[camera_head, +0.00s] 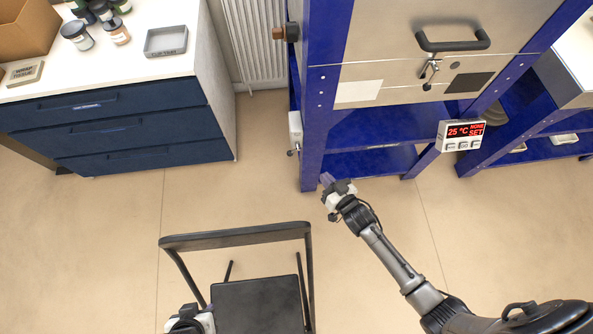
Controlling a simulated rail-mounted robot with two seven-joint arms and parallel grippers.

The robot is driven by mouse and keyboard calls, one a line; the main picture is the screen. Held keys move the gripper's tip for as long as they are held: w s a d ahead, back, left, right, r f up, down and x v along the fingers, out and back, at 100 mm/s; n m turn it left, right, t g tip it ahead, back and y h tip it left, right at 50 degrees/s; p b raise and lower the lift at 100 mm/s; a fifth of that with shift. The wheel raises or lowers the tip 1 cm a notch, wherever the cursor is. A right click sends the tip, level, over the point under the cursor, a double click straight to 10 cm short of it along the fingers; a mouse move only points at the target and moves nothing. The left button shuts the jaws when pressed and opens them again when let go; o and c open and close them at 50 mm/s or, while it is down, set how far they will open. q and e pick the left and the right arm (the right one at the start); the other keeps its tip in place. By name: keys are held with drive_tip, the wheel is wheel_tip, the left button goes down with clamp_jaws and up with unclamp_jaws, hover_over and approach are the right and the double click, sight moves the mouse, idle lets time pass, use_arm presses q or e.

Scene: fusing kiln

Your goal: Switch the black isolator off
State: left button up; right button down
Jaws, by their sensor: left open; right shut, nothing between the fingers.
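A small white box (295,125) is fixed to the left side of the kiln's blue front post. A small dark lever or handle (293,151) sticks out at its lower end. It may be the isolator, but it is too small to tell its setting. My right gripper (327,179) is shut and empty, below and to the right of that box, near the foot of the post and apart from the box. My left gripper (188,322) shows only in part at the bottom edge, far from the kiln. It is open, with its fingers hardly visible.
The steel kiln (390,50) has a black door handle (452,42) and a red-digit controller (462,135). A brown-ended knob (280,33) juts from its left side. A dark blue drawer cabinet (130,130) stands left. The floor between is clear.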

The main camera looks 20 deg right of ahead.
use_arm(q)
wheel_tip(320, 180, down, 16)
drive_tip(key=b, duration=1.2)
drive_tip(key=shift+r+b, duration=0.15)
drive_tip(key=shift+b, duration=0.25)
use_arm(e)
wheel_tip(320, 180, down, 15)
drive_tip(key=w+n+t+y, duration=0.1)
drive_tip(key=w+t+y, duration=0.1)
drive_tip(key=t+y, duration=0.1)
drive_tip(key=shift+w+d+f+y, duration=0.2)
drive_tip(key=shift+d+y, duration=0.1)
drive_tip(key=shift+y, duration=0.1)
use_arm(q)
drive_tip(key=shift+f+b, duration=3.05)
drive_tip(key=shift+b, duration=0.05)
use_arm(e)
drive_tip(key=x, duration=1.4)
use_arm(q)
drive_tip(key=shift+s+a, duration=0.1)
